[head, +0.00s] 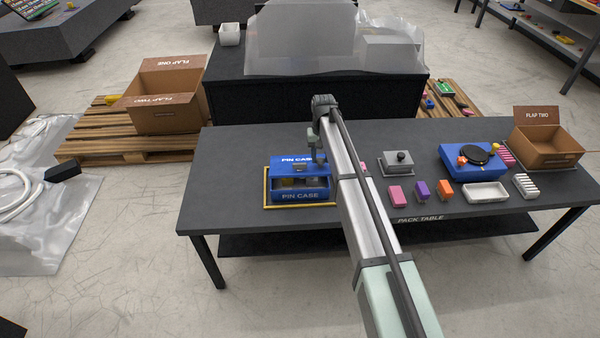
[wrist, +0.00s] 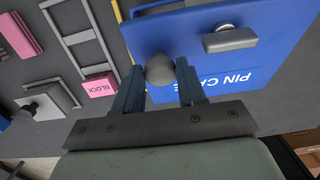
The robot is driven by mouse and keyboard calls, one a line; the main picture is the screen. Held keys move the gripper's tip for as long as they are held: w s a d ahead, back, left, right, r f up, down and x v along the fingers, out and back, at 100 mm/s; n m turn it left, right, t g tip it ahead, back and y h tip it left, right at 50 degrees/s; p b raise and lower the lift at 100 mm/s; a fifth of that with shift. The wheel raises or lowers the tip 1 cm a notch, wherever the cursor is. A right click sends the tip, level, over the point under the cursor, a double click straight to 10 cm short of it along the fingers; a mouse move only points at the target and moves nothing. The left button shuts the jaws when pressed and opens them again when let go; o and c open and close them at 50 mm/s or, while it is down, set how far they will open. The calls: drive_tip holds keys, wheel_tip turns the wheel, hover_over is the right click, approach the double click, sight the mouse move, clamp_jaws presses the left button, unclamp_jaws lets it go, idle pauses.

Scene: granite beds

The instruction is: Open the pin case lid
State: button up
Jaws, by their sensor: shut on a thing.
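The blue pin case (head: 300,196) sits on the pack table inside a yellow outline, at the left half of the table. Its blue lid (head: 290,160) appears raised at the back, with a dark gap and some contents showing between it and the front wall. My gripper (head: 318,160) is at the right side of the lid. In the wrist view, my gripper's fingers (wrist: 160,88) are closed around a rounded grey knob (wrist: 160,69) at the edge of the blue lid (wrist: 165,35). A grey latch-like bar (wrist: 230,40) also sits on the blue surface.
A grey lidded box (head: 398,164), pink (head: 397,196), purple (head: 422,190) and orange (head: 446,190) blocks, a white tray (head: 486,193) and a blue device (head: 458,172) stand to the right. A cardboard box (head: 548,142) is at the far right. The table left of the case is clear.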

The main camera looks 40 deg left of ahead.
drive_tip(key=shift+w+a+r, duration=0.15)
drive_tip(key=shift+a+r, duration=0.05)
drive_tip(key=shift+r, duration=0.1)
drive_tip(key=shift+w+a+r, duration=0.65)
drive_tip(key=shift+w+r, duration=0.05)
drive_tip(key=shift+r, duration=0.15)
drive_tip(key=shift+w+a+r+g+h, duration=0.3)
drive_tip(key=shift+w+a+r+g, duration=0.1)
drive_tip(key=shift+w+a+r, duration=0.35)
drive_tip(key=shift+f, duration=0.1)
drive_tip(key=shift+w+a, duration=0.1)
